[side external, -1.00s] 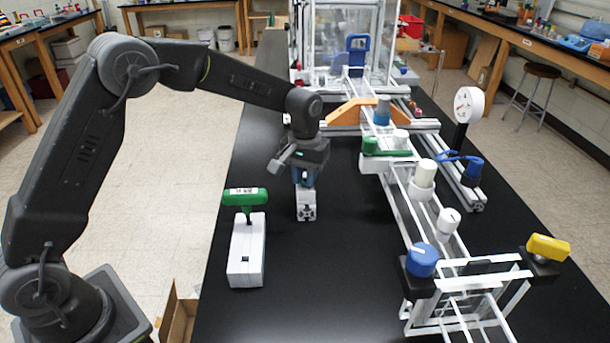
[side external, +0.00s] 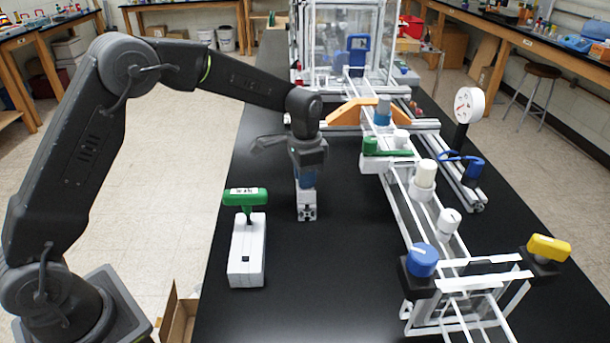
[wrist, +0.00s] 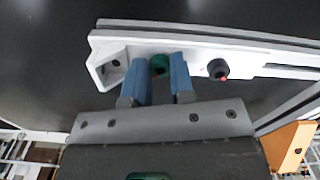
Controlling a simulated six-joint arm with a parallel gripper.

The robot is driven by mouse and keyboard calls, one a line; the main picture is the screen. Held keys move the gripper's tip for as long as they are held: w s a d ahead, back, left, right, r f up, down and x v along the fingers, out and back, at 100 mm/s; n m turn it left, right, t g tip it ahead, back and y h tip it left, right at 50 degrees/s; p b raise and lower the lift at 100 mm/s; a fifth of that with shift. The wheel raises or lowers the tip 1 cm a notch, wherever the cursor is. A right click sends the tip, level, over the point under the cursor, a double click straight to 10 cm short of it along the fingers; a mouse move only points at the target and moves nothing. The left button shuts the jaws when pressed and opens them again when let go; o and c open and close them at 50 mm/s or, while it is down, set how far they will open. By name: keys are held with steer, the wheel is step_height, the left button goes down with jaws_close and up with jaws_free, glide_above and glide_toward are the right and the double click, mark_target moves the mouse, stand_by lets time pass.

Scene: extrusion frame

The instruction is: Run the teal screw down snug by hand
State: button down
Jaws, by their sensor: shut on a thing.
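The teal screw (wrist: 160,66) shows in the wrist view between the two blue fingertips of my gripper (wrist: 161,74). My gripper is shut on its head. The screw stands on a white bracket (wrist: 116,62) at the end of an aluminium extrusion (wrist: 225,42). In the side view my gripper (side external: 307,184) points straight down onto the extrusion end (side external: 307,206), and the screw is hidden there. How far the screw is seated cannot be told.
A black screw with a red mark (wrist: 218,69) sits right of the teal screw. A green-handled tool (side external: 245,197) stands in a white block (side external: 247,255) left of my gripper. Blue, white and yellow knobs stand on the rails to the right. Black tabletop between is clear.

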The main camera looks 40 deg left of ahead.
steer(key=shift+r+m, duration=0.1)
steer(key=shift+m, duration=0.5)
steer(key=shift+w, duration=0.1)
steer(key=c, duration=1)
jaws_free()
steer(key=shift+o, duration=0.2)
step_height(320, 180, up, 8)
